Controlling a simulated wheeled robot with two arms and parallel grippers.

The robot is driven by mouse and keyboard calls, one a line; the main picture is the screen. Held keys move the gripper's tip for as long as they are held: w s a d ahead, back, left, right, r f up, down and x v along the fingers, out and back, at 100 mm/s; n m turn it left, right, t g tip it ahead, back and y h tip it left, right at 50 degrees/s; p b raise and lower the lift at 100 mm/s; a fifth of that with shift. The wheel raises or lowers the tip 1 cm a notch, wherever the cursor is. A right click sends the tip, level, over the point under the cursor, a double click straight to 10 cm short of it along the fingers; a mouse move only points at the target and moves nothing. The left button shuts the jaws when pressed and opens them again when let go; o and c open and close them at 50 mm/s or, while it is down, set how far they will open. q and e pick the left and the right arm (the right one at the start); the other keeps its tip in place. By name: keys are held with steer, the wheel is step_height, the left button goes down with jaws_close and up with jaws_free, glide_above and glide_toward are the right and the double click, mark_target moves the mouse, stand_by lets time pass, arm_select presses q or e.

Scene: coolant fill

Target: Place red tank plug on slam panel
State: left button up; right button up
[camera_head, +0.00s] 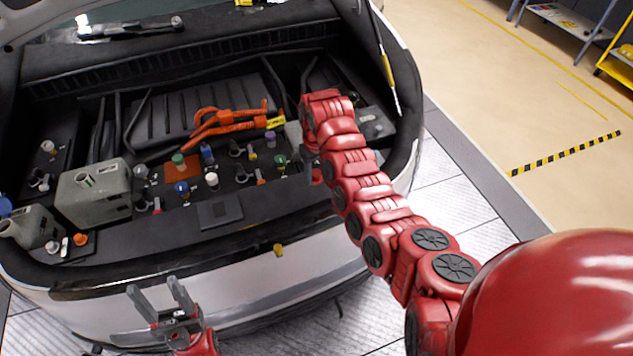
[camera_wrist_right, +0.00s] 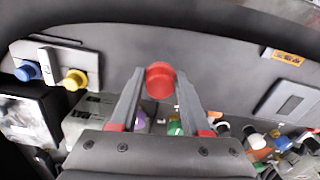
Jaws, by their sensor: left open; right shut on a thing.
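The red tank plug (camera_wrist_right: 159,80) is between the fingertips of my right gripper (camera_wrist_right: 158,90), which is shut on it in the right wrist view. Behind the plug, the dark grey slam panel (camera_wrist_right: 225,72) fills the background; I cannot tell whether the plug touches it. In the head view the slam panel (camera_head: 160,240) runs along the front of the open bay. My right gripper (camera_head: 313,168) is at the bay's right side there, mostly hidden by my arm. My left gripper (camera_head: 154,287) is open and empty, low in front of the bumper.
Several coloured caps stand in the bay, including a green one (camera_head: 178,160). A grey tank (camera_head: 94,192) is at the left. Orange cables (camera_head: 225,118) lie mid-bay. A blue plug (camera_wrist_right: 28,71) and a yellow plug (camera_wrist_right: 75,80) show at the left in the wrist view.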

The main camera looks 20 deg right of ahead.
mark_target(316, 182)
steer(key=shift+f+p, duration=0.15)
steer(key=shift+p, duration=0.15)
step_height(316, 182, down, 2)
steer(key=shift+f+p, duration=0.1)
steer(key=shift+p, duration=0.5)
steer(key=shift+f, duration=0.5)
steer(key=shift+f, duration=0.1)
steer(key=shift+f, duration=0.2)
steer(key=o, duration=1.1)
steer(key=shift+r, duration=0.1)
steer(key=shift+c, duration=0.2)
